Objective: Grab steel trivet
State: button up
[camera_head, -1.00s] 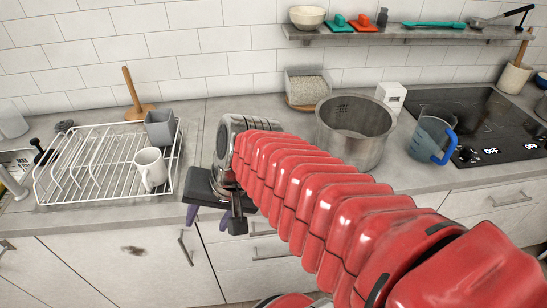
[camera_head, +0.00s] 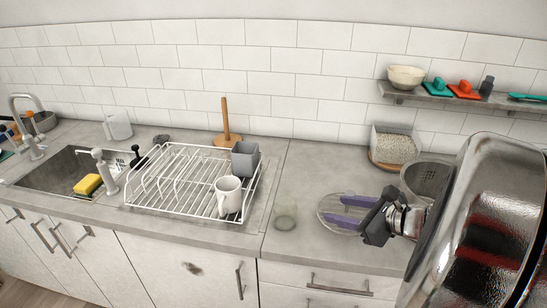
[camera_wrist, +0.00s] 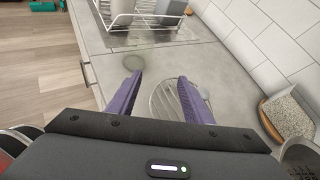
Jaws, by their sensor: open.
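The steel trivet (camera_head: 328,209) is a round wire piece on the grey counter, right of the dish rack. It also shows in the wrist view (camera_wrist: 163,100), between and beneath the fingers. My gripper (camera_head: 344,211) has two purple fingers, spread apart and empty. In the head view the fingers overlap the trivet and partly hide it. In the wrist view my gripper (camera_wrist: 160,78) points across the trivet, with its right finger covering part of the rim. I cannot tell the exact height gap.
A clear glass (camera_head: 286,213) stands left of the trivet. The white wire rack (camera_head: 165,190) holds a white mug (camera_head: 229,194) and a grey cup (camera_head: 245,158). A steel pot (camera_head: 425,178) and a grain-filled container (camera_head: 395,148) stand behind and to the right.

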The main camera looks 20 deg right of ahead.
jog(key=s+d+m+t+h, duration=0.1)
jog(key=s+d+m+h, duration=0.1)
jog(key=d+m, duration=0.3)
jog(key=d, duration=0.3)
jog(key=shift+s+d+f+m+t+h, duration=0.15)
jog(key=shift+d+f+m+t+h, duration=0.15)
jog(key=shift+d+t+h, duration=0.1)
jog(key=shift+a, duration=0.1)
send_over(340, 204)
jog(key=s, duration=0.5)
jog(key=shift+w+d+f, duration=0.1)
jog(key=shift+w+f, duration=0.05)
jog(key=shift+f, duration=0.65)
jog(key=shift+w+d+f, duration=0.1)
jog(key=shift+f, duration=0.7)
jog(key=shift+x, duration=2.6)
jog(key=shift+s+a+f, duration=0.1)
jog(key=shift+a+f, duration=0.1)
jog(key=shift+c, duration=0.4)
